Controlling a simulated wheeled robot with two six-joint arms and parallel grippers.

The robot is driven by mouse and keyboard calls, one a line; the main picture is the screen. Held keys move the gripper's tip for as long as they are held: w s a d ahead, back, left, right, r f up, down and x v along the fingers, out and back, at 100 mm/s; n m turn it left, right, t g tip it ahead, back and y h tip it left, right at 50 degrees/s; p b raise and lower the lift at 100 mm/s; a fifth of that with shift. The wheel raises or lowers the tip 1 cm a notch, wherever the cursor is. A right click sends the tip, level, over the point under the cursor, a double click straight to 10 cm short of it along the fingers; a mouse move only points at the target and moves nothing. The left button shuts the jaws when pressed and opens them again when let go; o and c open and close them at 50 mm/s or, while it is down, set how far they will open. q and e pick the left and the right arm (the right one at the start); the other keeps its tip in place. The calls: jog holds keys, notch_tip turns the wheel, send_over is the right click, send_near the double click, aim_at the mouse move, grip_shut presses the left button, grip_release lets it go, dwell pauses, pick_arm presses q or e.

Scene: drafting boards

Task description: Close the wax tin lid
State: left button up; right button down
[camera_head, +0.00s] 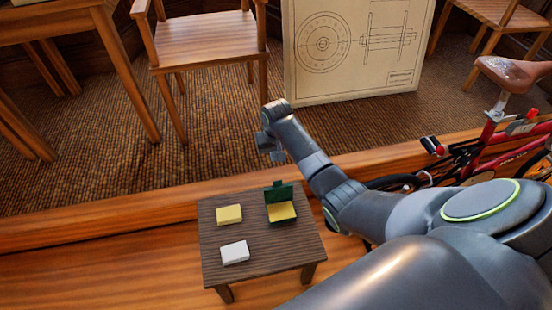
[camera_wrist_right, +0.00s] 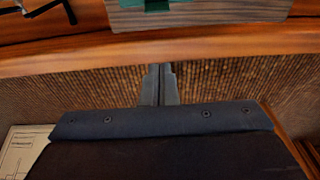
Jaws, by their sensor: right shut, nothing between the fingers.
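The wax tin (camera_head: 281,211) is green with yellow wax inside and sits on the right part of a small dark wooden table (camera_head: 232,254). Its green lid (camera_head: 279,190) stands up, open, at the tin's far side. Part of the green tin shows at the top edge of the right wrist view (camera_wrist_right: 157,5). My right gripper (camera_head: 274,154) is shut and empty, in the air beyond the table's far edge and apart from the lid. Its fingers show together in the right wrist view (camera_wrist_right: 159,86). My left gripper is out of view.
A yellow block (camera_head: 229,214) and a white block (camera_head: 235,252) lie on the table's left part. A wooden ledge (camera_head: 100,217) runs behind it. A chair (camera_head: 207,45), a drawing board (camera_head: 355,50) and a red bicycle (camera_head: 490,160) stand beyond.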

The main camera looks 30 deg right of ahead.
aim_at(278, 191)
notch_tip(278, 191, down, 8)
jog(key=w+b, duration=0.1)
jog(key=s, duration=0.1)
jog(key=s+p, duration=0.2)
jog(key=shift+s+a+r, duration=0.35)
jog(key=shift+r, duration=0.05)
jog(key=shift+p, duration=0.35)
